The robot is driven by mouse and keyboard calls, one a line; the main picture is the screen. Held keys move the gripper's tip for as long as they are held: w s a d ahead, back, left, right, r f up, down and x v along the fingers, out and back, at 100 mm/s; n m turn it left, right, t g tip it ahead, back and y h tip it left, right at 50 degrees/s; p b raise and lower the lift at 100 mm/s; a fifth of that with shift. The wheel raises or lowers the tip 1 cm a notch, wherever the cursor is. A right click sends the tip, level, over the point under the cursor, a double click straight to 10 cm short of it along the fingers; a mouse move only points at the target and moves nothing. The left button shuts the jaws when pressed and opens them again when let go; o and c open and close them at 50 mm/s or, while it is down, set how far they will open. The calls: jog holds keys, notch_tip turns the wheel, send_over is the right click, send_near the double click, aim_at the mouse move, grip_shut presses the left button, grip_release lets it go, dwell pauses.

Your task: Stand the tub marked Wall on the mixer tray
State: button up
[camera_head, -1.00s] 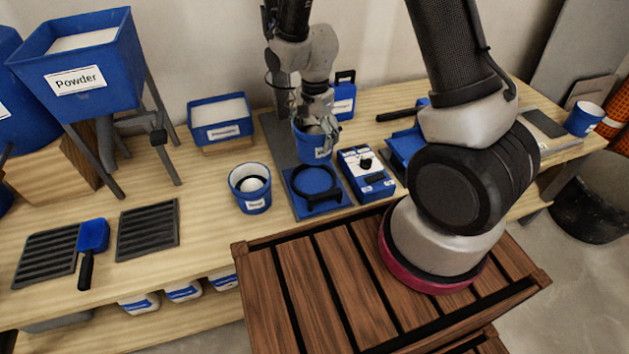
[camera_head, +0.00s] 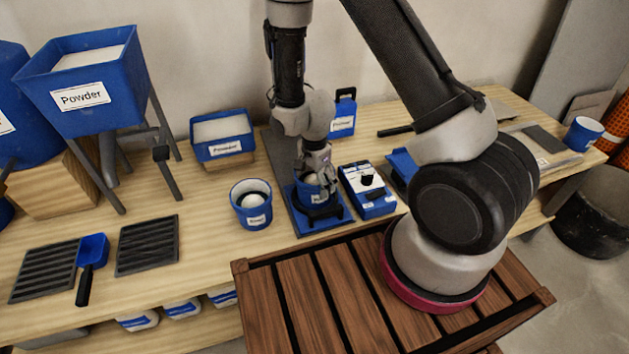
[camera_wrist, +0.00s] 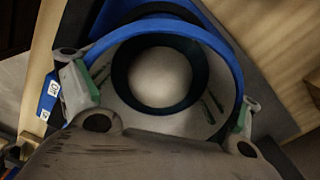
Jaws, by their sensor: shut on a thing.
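My gripper (camera_head: 318,176) is shut on a blue tub (camera_head: 303,192) with pale contents; its label is too small to read and partly hidden. In the wrist view the fingers (camera_wrist: 163,100) with green pads press on both sides of the tub's blue rim (camera_wrist: 160,28), around a dark ring and a white round middle. The tub is upright, at the blue mixer tray (camera_head: 340,222) with its black holder; I cannot tell whether it touches the tray. A second blue tub (camera_head: 251,216) stands just left of the tray, its label unreadable.
The blue control box (camera_head: 368,190) with a black knob stands close right of the tray. A powder bin (camera_head: 222,140) and the powder hopper (camera_head: 85,85) are at the left. A slatted wooden surface (camera_head: 300,290) lies in front.

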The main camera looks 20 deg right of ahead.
jog(key=o, duration=1.8)
jog(key=shift+f, duration=0.1)
jog(key=d+r+n+t, duration=0.1)
jog(key=d+r+n, duration=0.25)
jog(key=r, duration=1.85)
jog(key=s+d+r+n+t, duration=0.1)
jog(key=s+d+r+n, duration=0.2)
jog(key=s+r, duration=0.3)
jog(key=s+d+r+n+t, duration=0.1)
jog(key=s+d+r+n, duration=0.2)
jog(key=s+r, duration=0.3)
jog(key=s+d+r+n+t, duration=0.1)
jog(key=s+d+r+n, duration=0.3)
jog(key=s+d+r, duration=0.1)
jog(key=shift+s+d+r, duration=0.2)
jog(key=shift+s+r, duration=0.7)
jog(key=shift+s, duration=0.15)
